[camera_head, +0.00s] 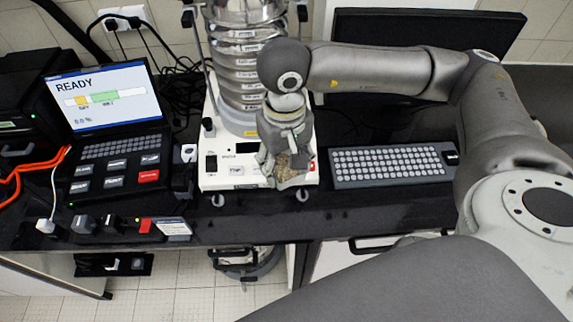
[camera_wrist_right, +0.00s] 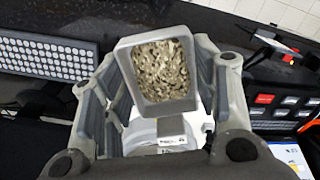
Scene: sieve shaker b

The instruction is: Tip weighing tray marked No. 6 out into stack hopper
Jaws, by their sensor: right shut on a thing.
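My right gripper (camera_head: 287,150) is shut on a grey weighing tray (camera_head: 291,184) in front of the sieve shaker. In the right wrist view the tray (camera_wrist_right: 168,107) is a small rectangular pan holding tan-grey granules, level or nearly so, between my fingers. A label on its handle (camera_wrist_right: 171,126) is too small to read. The metal sieve stack (camera_head: 243,75) rises behind and to the left of the gripper. Its top is cut off by the picture edge, and no hopper can be made out. My left gripper is in neither view.
The white shaker base (camera_head: 228,178) stands on the black bench (camera_head: 400,208). A keyboard (camera_head: 392,166) and a dark monitor (camera_head: 425,25) are to the right. A terminal reading READY (camera_head: 105,95) is to the left. Small blocks (camera_head: 112,223) line the front edge.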

